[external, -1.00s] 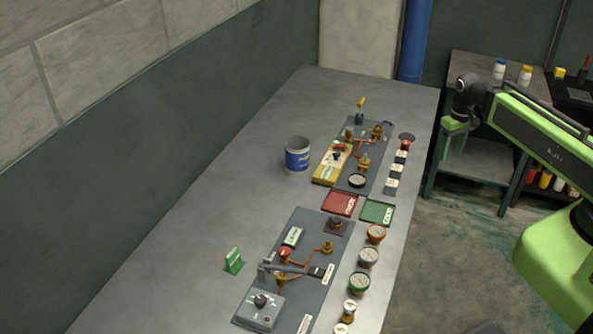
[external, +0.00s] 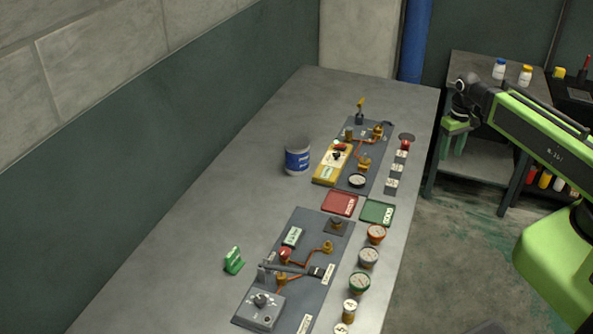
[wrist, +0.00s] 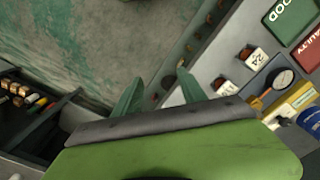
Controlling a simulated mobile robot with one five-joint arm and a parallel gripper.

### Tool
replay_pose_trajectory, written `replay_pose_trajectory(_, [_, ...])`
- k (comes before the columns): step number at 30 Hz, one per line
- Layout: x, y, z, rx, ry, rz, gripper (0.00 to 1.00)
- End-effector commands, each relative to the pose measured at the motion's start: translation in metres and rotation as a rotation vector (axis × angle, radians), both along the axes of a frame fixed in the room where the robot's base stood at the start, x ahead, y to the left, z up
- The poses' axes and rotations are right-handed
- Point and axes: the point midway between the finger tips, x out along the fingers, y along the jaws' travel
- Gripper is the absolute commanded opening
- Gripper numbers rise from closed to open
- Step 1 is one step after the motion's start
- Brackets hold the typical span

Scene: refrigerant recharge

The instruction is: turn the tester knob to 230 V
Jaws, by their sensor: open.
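A yellow tester-like unit (external: 332,164) with a small dark knob (external: 336,156) lies on the left of the far board on the bench. A grey box (external: 258,311) with a dark knob (external: 261,299) sits on the near board. Which one is the tester, and where either knob points, is too small to read. The yellow unit also shows at the right of the wrist view (wrist: 290,108). My gripper (external: 453,144) is open and empty, off the bench's right side and apart from both units. Its two green fingers (wrist: 158,88) show in the wrist view.
Red (external: 340,203) and green (external: 377,211) trays lie between the boards. A blue and white cup (external: 297,159) stands left of the yellow unit. Several gauges line the bench's right edge. A green clip-like piece (external: 233,261) stands left of the near board. A side table (external: 480,68) stands behind my gripper.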

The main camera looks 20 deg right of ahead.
Motion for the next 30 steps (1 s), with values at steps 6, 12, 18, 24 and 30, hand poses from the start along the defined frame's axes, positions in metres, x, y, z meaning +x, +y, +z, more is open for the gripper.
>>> replay_pose_trajectory(6, [0.020,0.009,0.000,0.031,-0.038,0.280,0.49])
replay_pose_trajectory(12, [0.122,0.069,0.030,0.136,-0.188,0.817,0.49])
replay_pose_trajectory(18, [0.202,0.174,0.087,0.220,-0.334,1.182,0.49])
replay_pose_trajectory(24, [0.199,0.228,0.110,0.250,-0.340,1.241,0.49])
replay_pose_trajectory(30, [0.198,0.230,0.104,0.250,-0.338,1.244,0.49])
